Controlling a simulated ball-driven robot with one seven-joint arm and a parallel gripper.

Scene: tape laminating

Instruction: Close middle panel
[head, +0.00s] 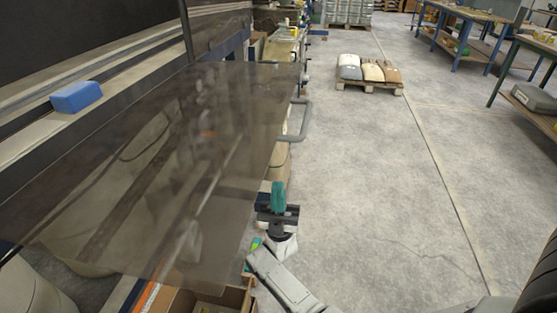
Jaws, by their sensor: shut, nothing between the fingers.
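The tinted see-through panel (160,150) fills the left part of the head view. It stands out from the machine toward me, and machine parts show dimly through it. A grey bar handle (297,122) is by its right edge. My gripper (278,187), with teal fingers, is shut and empty. It points up beside the panel's lower right edge, below the handle in the picture. I cannot tell whether it touches the panel.
A blue box (76,97) lies on the machine ledge at left. An open cardboard box (212,300) is below the panel. A pallet with sacks (370,72) and workbenches (455,35) stand farther off. The concrete floor (385,170) at right is clear.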

